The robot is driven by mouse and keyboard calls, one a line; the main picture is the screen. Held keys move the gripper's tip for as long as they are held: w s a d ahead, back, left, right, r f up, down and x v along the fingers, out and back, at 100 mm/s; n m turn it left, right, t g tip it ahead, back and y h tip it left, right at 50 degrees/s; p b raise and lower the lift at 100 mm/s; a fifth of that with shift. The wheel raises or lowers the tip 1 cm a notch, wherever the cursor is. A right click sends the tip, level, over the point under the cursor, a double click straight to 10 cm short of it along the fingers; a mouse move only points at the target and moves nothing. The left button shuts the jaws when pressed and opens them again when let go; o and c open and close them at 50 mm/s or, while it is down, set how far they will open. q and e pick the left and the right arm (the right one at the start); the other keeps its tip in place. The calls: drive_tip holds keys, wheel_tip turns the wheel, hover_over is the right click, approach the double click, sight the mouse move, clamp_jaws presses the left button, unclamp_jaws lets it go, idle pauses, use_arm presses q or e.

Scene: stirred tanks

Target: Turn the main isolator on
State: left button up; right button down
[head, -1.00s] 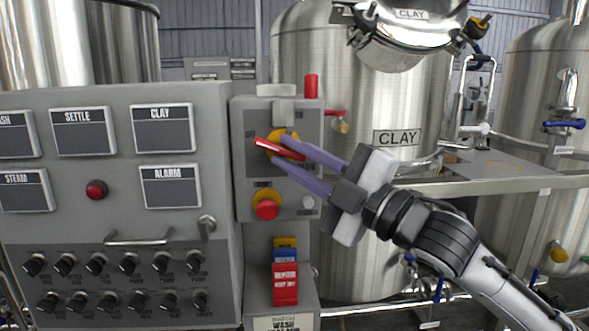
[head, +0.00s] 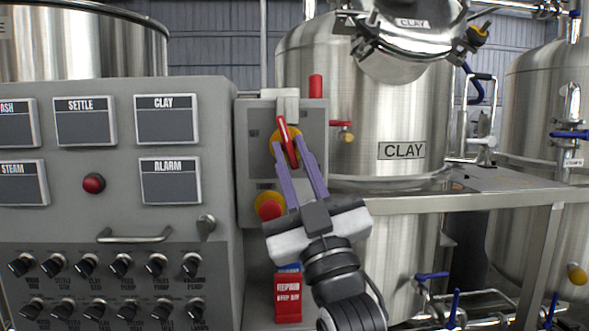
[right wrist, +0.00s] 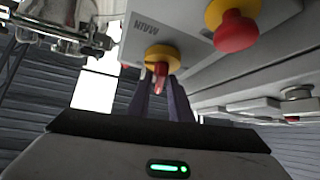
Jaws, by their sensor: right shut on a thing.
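The main isolator is a red handle (head: 285,131) on a yellow disc (head: 274,138), set on a grey box (head: 252,195) right of the large panel. The handle stands nearly upright, its top leaning slightly left. My right gripper (head: 290,140) reaches up from below and is shut on the red handle, one finger on each side. In the right wrist view the yellow disc (right wrist: 160,52) and red handle (right wrist: 160,74) show between my fingers, below the word MAIN. The position marks around the disc are not readable in the head view. My left gripper is not in view.
A red mushroom button (head: 269,207) on a yellow ring sits just below the isolator, close to my right gripper. A grey bracket (head: 286,104) hangs over the box top. The CLAY tank (head: 375,110) and a metal shelf (head: 470,203) stand to the right.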

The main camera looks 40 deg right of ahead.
drive_tip(key=shift+w+a+f+m+g+h+b, duration=0.1)
drive_tip(key=shift+m+g+h+b, duration=0.15)
drive_tip(key=shift+m+h, duration=0.7)
drive_tip(key=shift+f+m+g+h+b, duration=0.1)
drive_tip(key=shift+m+g+h+b, duration=0.15)
drive_tip(key=shift+m+h, duration=0.7)
drive_tip(key=shift+r+m+h, duration=0.1)
drive_tip(key=shift+m+h, duration=0.3)
drive_tip(key=c, duration=1.8)
unclamp_jaws()
wheel_tip(320, 180, up, 10)
drive_tip(key=p, duration=0.3)
